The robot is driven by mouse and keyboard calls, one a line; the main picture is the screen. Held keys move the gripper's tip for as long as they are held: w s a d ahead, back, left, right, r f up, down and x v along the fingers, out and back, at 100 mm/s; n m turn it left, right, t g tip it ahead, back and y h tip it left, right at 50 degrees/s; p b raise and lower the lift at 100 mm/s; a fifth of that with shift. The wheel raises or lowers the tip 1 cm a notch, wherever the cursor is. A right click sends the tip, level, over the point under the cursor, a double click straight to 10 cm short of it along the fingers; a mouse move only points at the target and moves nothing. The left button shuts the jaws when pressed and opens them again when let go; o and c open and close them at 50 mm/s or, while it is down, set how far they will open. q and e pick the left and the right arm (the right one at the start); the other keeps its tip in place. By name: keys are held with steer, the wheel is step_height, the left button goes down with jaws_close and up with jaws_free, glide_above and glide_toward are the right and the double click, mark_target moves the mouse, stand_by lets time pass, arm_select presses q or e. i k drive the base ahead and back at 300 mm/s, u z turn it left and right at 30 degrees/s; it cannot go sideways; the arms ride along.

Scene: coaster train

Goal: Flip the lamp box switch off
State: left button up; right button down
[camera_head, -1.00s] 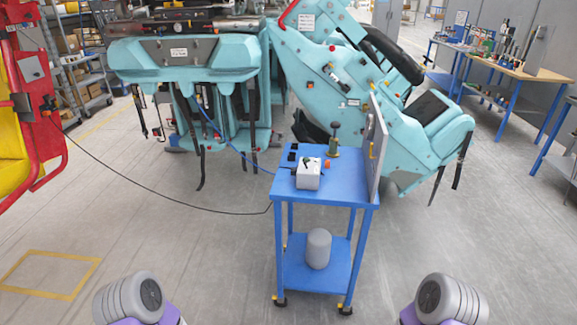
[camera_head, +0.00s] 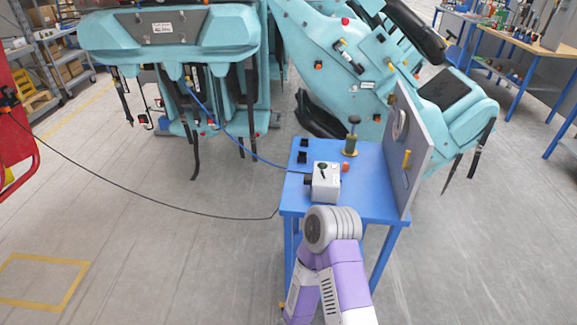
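The lamp box (camera_head: 326,186) is a small pale grey box on the blue cart top (camera_head: 375,200). A dark round part (camera_head: 323,167) sits on its upper face, and a dark connector is on its left side. The switch setting is too small to tell. One of my arms, purple and grey, reaches up from the bottom of the view to the front edge of the cart, just below the box. I cannot tell which arm it is. No gripper fingers show in the view.
A blue cable (camera_head: 245,150) runs from the turquoise train car to the lamp box area. A black cable (camera_head: 150,198) hangs left of the cart. A brass-coloured plunger (camera_head: 351,138), a small orange part (camera_head: 345,167) and an upright grey panel (camera_head: 412,150) stand on the cart.

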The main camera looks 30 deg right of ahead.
mark_target(327, 190)
steer(key=z, duration=0.45)
steer(key=i, duration=0.9)
steer(key=z, duration=0.65)
